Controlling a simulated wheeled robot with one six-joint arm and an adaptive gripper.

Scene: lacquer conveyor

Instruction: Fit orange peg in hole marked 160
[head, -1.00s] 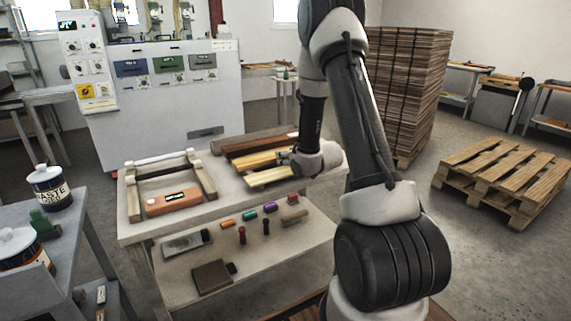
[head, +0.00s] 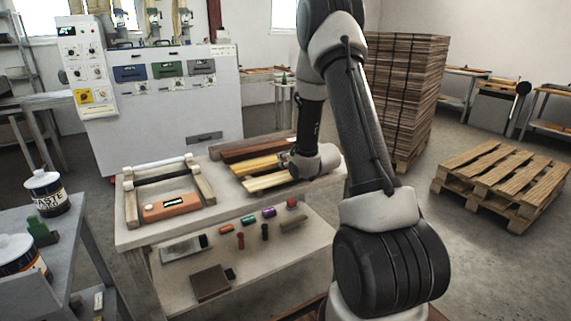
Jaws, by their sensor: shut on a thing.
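My gripper (head: 284,158) is low over the right part of the table top, at the right ends of the yellow wooden strips (head: 262,183). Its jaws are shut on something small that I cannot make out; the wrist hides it. A small orange peg-like piece (head: 227,228) lies on the lower shelf, left of a green (head: 248,220) and a purple piece (head: 269,212). I cannot read any hole marked 160.
Dark brown boards (head: 240,153) lie behind the yellow strips. The lower shelf also holds a flat brown block (head: 209,283) and dark-handled pieces. A side bench with cans (head: 46,192) stands left.

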